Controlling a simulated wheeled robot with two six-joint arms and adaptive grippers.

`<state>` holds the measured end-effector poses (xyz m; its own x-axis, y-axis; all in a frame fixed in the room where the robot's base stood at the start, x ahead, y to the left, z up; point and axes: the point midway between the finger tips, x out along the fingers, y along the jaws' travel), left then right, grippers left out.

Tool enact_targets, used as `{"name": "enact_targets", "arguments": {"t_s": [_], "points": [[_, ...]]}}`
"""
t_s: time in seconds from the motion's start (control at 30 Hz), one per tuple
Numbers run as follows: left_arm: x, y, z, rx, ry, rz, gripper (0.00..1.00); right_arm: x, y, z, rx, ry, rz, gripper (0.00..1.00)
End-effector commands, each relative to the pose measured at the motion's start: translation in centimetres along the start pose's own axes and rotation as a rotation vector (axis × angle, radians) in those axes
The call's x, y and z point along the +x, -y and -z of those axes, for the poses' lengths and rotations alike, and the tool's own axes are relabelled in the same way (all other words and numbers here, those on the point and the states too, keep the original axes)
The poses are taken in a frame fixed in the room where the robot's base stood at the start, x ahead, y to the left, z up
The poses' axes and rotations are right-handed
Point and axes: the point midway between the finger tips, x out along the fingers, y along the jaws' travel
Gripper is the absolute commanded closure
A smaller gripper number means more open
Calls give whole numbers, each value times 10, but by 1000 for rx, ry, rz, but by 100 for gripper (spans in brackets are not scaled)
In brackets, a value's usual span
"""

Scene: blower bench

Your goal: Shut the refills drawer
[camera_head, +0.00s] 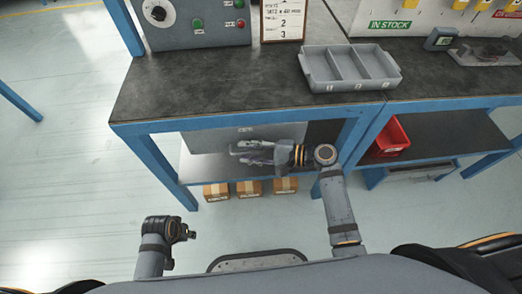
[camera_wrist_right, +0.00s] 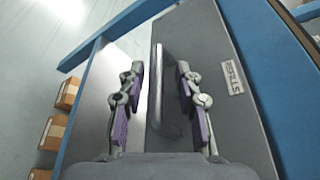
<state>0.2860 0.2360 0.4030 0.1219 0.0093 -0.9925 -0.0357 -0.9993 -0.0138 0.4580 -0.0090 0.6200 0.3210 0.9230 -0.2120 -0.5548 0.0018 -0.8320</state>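A grey drawer front (camera_head: 212,141) with a small label hangs under the left bench top; it also fills much of the right wrist view (camera_wrist_right: 215,45). A metal bar handle (camera_wrist_right: 157,85) runs along the front. My right gripper (camera_head: 235,152) is at the drawer front, pointing left in the head view. In the right wrist view its fingers (camera_wrist_right: 158,75) are spread, one on each side of the handle, with gaps between. How far the drawer stands out cannot be told. My left gripper is out of view.
Blue bench legs (camera_head: 160,172) frame the space. Cardboard boxes (camera_head: 249,188) stand below. A grey divided tray (camera_head: 348,68) and a control box (camera_head: 195,22) are on the bench top. A red bin (camera_head: 391,138) sits on the right lower shelf.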

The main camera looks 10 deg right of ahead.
Motion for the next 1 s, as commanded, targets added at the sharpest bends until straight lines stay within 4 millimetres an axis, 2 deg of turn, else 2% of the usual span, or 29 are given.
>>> {"name": "enact_targets", "arguments": {"t_s": [0.3,0.5,0.7,1.0], "points": [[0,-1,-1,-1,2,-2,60,-73,-3,1,-3,-4,-11,66],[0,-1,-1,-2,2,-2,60,-102,-2,0,-2,-2,-7,66],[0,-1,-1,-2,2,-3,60,-110,0,0,-1,0,-2,66],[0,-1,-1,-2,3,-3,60,-110,0,0,-1,0,-2,66]]}}
